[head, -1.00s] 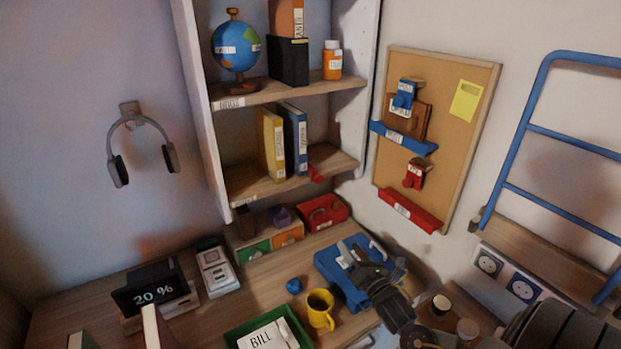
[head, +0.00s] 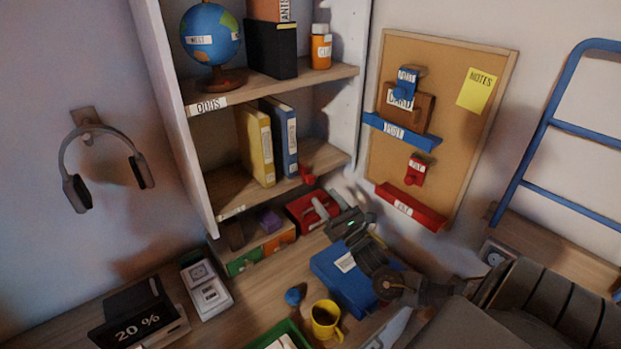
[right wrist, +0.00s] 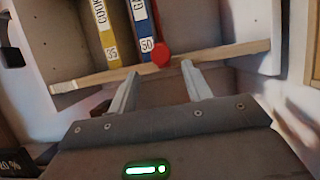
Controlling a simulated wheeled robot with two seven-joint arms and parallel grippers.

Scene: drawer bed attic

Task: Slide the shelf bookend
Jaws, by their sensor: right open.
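The bookend is a small red piece (head: 306,174) on the lower shelf (head: 230,193), just right of a blue book (head: 285,138) and a yellow book (head: 257,145). In the right wrist view its round red end (right wrist: 160,52) stands beside the blue book, above the shelf's front edge. My right gripper (head: 318,215) is in front of and below that shelf, over the red tray on the desk. In the right wrist view its two fingers (right wrist: 158,80) are apart with nothing between them, pointing at the shelf edge below the bookend. My left gripper is not in view.
A blue box (head: 345,285), a yellow mug (head: 325,320) and a red tray (head: 300,207) stand on the desk. The upper shelf (head: 270,86) holds a globe (head: 210,38). A corkboard (head: 455,120) with ledges hangs at right. The shelf right of the bookend looks clear.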

